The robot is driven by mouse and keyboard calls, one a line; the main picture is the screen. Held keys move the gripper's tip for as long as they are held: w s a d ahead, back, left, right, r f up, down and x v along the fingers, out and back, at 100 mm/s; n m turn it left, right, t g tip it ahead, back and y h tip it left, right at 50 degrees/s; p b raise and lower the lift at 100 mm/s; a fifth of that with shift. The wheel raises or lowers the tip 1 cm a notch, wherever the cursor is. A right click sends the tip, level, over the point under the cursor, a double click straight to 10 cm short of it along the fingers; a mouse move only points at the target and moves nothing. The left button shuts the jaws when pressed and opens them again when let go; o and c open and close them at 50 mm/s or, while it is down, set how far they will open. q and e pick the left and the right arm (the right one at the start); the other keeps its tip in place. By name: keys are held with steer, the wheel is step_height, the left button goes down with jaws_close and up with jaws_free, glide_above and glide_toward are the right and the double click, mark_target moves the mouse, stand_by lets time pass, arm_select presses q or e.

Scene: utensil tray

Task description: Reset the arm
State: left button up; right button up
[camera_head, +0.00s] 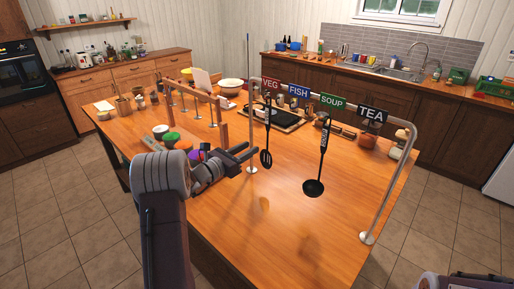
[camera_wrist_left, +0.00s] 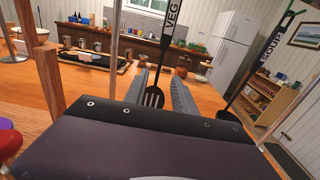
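My left gripper (camera_head: 254,151) is over the wooden island, with its two fingers apart and nothing held between them. The left wrist view also shows the fingers (camera_wrist_left: 160,88) apart. A black slotted utensil (camera_head: 266,158) hangs under the VEG sign (camera_head: 271,84), just beyond the fingertips. In the left wrist view the slotted head (camera_wrist_left: 154,97) appears in the gap between the fingers, farther away. A black ladle (camera_head: 314,187) hangs under the SOUP sign (camera_head: 333,101), to the right. My right gripper is not visible; only a bit of my right arm shows at the lower right corner.
A metal rail (camera_head: 400,182) with FISH (camera_head: 299,90) and TEA (camera_head: 372,114) signs stands on the island (camera_head: 225,205). A wooden frame (camera_head: 223,128), small bowls and a dark tray (camera_head: 280,120) are nearby. The island's front right top is clear.

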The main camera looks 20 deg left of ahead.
arm_select(q)
steer(key=shift+s+a, duration=0.15)
steer(key=shift+s, duration=0.35)
